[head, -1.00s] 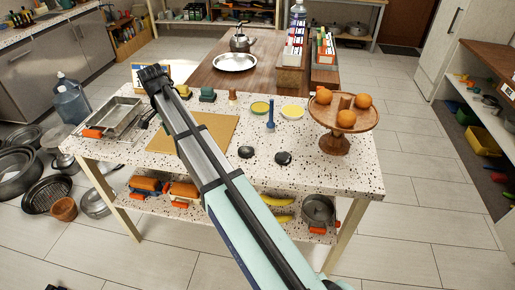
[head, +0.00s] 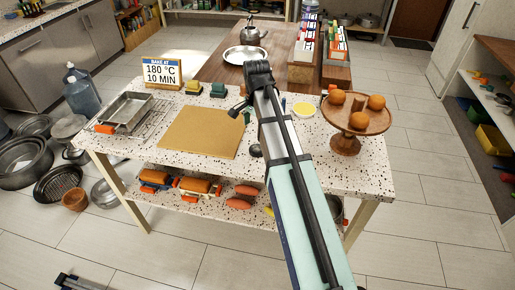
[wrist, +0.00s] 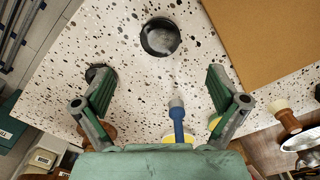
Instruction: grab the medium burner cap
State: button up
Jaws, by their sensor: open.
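Two dark round pieces that look like burner caps lie on the speckled counter. One dark cap (head: 255,150) shows just left of my arm in the head view; the other is hidden behind the arm there. In the wrist view a larger-looking dark cap (wrist: 160,37) with a greyish top lies beyond the fingertips, near the middle. A smaller-looking dark cap (wrist: 97,73) is partly covered by the left finger. I cannot tell which is the medium one. My gripper (wrist: 158,85) is open and empty above the counter; it also shows in the head view (head: 243,112).
A yellow dish (head: 304,109) and a wooden stand (head: 346,143) with oranges are to the right. A tan board (head: 200,132) lies left. A sign (head: 162,72) stands at the back left.

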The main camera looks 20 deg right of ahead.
send_over(256, 149)
notch_tip(256, 149, down, 4)
jog(key=shift+d+f+p, duration=0.1)
jog(key=shift+p, duration=0.3)
jog(key=shift+s+f+p, duration=0.1)
jog(key=shift+f+p, duration=0.35)
jog(key=shift+f, duration=0.25)
jog(key=shift+f+p, duration=0.55)
jog(key=shift+f, duration=1.3)
jog(key=c, duration=1.3)
